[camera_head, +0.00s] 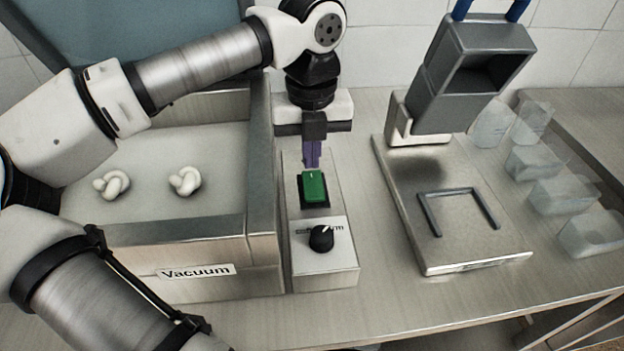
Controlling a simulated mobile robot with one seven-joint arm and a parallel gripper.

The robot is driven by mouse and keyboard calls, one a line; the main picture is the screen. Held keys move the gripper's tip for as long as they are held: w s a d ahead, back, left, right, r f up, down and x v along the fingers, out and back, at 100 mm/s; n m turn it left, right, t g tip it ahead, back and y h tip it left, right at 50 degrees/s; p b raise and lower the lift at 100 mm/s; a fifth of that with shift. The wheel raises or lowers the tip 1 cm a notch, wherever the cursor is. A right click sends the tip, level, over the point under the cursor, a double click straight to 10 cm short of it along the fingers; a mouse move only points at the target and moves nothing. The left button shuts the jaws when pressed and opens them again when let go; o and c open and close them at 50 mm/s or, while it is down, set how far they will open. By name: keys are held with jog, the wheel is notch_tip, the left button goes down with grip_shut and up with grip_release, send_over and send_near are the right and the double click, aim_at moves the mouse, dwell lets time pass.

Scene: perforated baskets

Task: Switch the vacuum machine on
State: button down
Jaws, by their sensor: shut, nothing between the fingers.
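The vacuum machine (262,262) is a metal box with an open, bluish lid (150,35) and a label reading "Vacuum" on its front. A narrow control panel (335,262) stands along its right side. It carries a green rocker switch (314,187) in a black frame and a black round knob (321,238) in front of it. My gripper (313,164) points down just behind and above the green switch, with its purple fingers together and empty. I cannot tell whether the fingertips touch the switch.
Two white knotted pieces (185,181) lie inside the machine's chamber. To the right stands a metal plate device (465,262) with a grey hopper (470,75). Several clear containers (563,194) line the far right. The counter's front strip is clear.

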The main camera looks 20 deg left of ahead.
aim_at(312, 174)
jog(key=shift+f+b, duration=1.05)
jog(key=shift+f, duration=0.1)
dwell(0.5)
jog(key=shift+r, duration=0.1)
jog(key=shift+r+p, duration=2.1)
jog(key=shift+r, duration=1.4)
jog(key=shift+f, duration=0.1)
